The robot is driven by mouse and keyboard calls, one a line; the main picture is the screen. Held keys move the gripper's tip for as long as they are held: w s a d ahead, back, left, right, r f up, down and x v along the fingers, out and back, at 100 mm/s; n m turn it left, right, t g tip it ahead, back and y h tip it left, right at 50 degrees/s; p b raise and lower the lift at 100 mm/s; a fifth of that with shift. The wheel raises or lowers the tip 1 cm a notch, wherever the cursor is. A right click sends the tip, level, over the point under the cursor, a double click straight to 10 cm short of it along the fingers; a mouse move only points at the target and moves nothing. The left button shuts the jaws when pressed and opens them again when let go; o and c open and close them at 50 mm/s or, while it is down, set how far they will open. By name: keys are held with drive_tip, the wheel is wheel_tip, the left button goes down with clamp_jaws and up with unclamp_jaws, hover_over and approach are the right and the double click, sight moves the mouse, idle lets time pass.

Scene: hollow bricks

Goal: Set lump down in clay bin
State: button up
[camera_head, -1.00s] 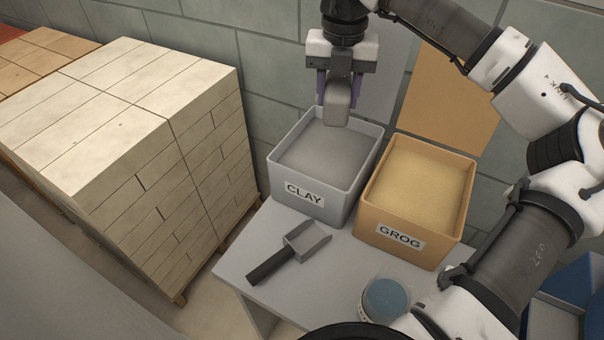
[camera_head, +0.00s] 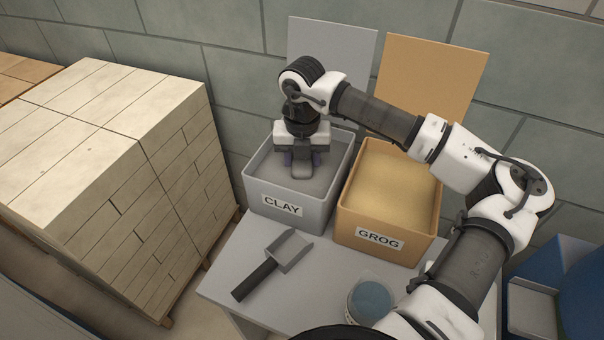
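The clay bin (camera_head: 318,214) is a grey open box labelled CLAY, filled with grey material, on the left of the table. My gripper (camera_head: 302,165) points down inside the bin's opening. The lump (camera_head: 302,172) is a small grey block between the purple-tinted fingers, which close on its two sides. The lump is low, at or just above the clay surface; I cannot tell whether it touches. The arm hides the bin's back part.
An orange bin (camera_head: 375,238) labelled GROG stands right beside the clay bin. A scoop (camera_head: 272,265) and a round container with a blue top (camera_head: 370,300) lie in front on the table (camera_head: 235,272). A pallet of pale bricks (camera_head: 120,150) stands at left. Raised lids are behind the bins.

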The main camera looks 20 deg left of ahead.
drive_tip(key=shift+f, duration=2.05)
drive_tip(key=shift+f, duration=0.15)
drive_tip(key=o, duration=1.3)
wheel_tip(320, 180, up, 12)
drive_tip(key=shift+r+b, duration=0.15)
drive_tip(key=shift+b, duration=0.45)
